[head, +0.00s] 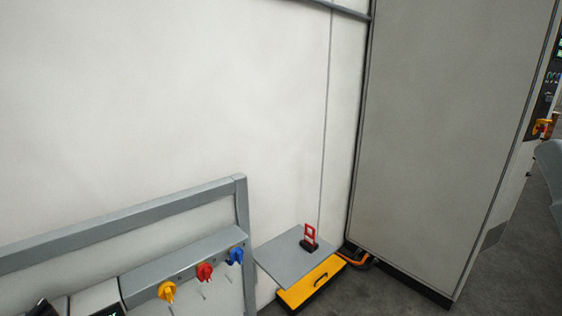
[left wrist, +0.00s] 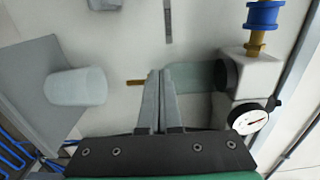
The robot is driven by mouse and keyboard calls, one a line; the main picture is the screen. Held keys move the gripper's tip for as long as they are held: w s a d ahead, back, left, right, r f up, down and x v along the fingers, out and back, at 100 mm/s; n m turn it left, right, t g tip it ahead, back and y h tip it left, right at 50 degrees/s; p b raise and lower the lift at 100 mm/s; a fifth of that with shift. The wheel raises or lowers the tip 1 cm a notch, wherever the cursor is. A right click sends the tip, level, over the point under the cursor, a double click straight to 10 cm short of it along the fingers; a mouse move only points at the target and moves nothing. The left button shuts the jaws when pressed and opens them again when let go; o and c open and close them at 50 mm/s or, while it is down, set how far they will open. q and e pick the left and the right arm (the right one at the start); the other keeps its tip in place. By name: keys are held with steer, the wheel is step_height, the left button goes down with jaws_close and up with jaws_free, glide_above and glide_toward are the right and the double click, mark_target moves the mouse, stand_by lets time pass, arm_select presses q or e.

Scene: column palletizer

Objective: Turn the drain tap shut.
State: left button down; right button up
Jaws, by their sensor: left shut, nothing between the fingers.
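In the left wrist view, a small brass-coloured stub (left wrist: 135,82), which looks like the drain tap, sticks out just left of my left gripper's fingers. A pale green see-through bowl (left wrist: 198,77) lies in line with it on the right and joins a white body (left wrist: 252,75). My left gripper (left wrist: 160,73) is shut and empty, its fingertips over the gap between stub and bowl. The fingers hide where the two meet. I cannot tell whether they touch the tap. My right gripper is in neither view.
A round gauge (left wrist: 249,121) and a blue knob (left wrist: 262,15) sit on the white body. A whitish cup (left wrist: 75,87) is at the left. In the head view, yellow (head: 167,291), red (head: 204,271) and blue (head: 235,255) knobs line a grey rail; a tall cabinet (head: 445,140) stands right.

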arm_select(q)
steer(key=shift+w+d+f+b, duration=0.25)
steer(key=shift+w+d+b, duration=0.1)
steer(key=shift+b, duration=0.1)
stand_by(0.6)
steer(key=shift+f+b, duration=0.3)
steer(key=shift+b, duration=0.05)
steer(key=shift+f+b, duration=0.35)
steer(key=shift+b, duration=0.1)
steer(key=shift+s+a+f, duration=0.1)
stand_by(0.5)
steer(key=shift+s+a+f, duration=0.1)
steer(key=shift+s+a, duration=0.05)
steer(key=shift+s, duration=0.05)
steer(key=v, duration=0.6)
steer(key=shift+b, duration=0.35)
